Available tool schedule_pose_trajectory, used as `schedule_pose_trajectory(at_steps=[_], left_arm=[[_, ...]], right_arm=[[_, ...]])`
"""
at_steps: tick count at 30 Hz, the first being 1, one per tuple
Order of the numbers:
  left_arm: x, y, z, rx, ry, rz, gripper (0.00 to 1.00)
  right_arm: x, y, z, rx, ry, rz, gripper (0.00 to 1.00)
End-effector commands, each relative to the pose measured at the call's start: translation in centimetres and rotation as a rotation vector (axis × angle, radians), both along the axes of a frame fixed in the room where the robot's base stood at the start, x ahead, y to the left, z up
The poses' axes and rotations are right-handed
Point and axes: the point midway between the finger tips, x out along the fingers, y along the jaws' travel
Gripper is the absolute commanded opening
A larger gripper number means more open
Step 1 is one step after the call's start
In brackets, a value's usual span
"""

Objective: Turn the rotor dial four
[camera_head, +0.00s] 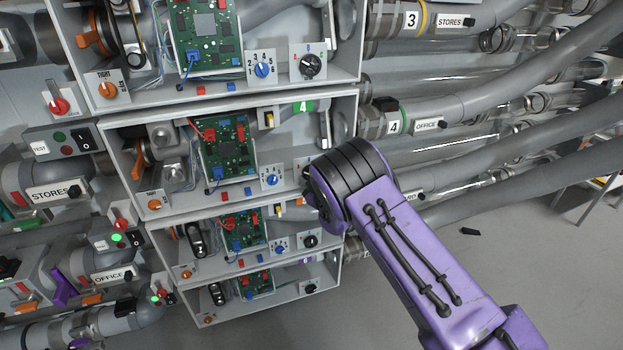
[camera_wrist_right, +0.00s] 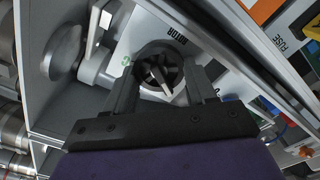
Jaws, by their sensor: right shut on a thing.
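The rotor dial (camera_wrist_right: 161,72) is a round black knob with a pale pointer bar, on a white plate marked ROTOR. It sits in the right wrist view between the fingers of my right gripper (camera_wrist_right: 164,88), which is shut on it. In the head view my purple right arm (camera_head: 400,235) reaches from the lower right to the second box from the top (camera_head: 125,165), beside the green-marked 4 label (camera_head: 303,107). My arm's dark wrist joint hides that box's rotor dial there. My left gripper is not in view.
Similar black dials show in the top box (camera_head: 310,65) and the third box (camera_head: 310,241). A blue selector dial (camera_head: 272,180) sits left of my wrist. Thick grey pipes (camera_head: 520,95) run at the right. Bare grey floor lies below.

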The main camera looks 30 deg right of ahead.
Motion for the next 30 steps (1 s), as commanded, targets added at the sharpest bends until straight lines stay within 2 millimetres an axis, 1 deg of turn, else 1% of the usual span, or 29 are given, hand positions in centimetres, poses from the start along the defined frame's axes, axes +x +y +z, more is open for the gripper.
schedule_pose_trajectory(at_steps=[7, 18, 19, 20, 21, 30], left_arm=[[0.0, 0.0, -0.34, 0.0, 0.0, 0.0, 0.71], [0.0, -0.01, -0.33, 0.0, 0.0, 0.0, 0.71], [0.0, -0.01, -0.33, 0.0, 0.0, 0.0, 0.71], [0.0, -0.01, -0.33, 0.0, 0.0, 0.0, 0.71], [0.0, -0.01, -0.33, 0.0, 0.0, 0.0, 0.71], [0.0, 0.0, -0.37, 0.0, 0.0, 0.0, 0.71]], right_arm=[[-0.04, 0.02, -0.12, -0.039, 0.012, 0.001, 0.25], [-0.04, 0.0, -0.1, -0.044, 0.014, 0.0, 0.25], [-0.04, 0.01, -0.11, -0.044, 0.014, 0.0, 0.59], [-0.04, 0.0, -0.1, -0.044, 0.014, 0.0, 0.69], [-0.04, 0.0, -0.1, -0.044, 0.014, 0.0, 0.81], [-0.13, 0.05, -0.08, -0.041, 0.011, 0.0, 0.81]])
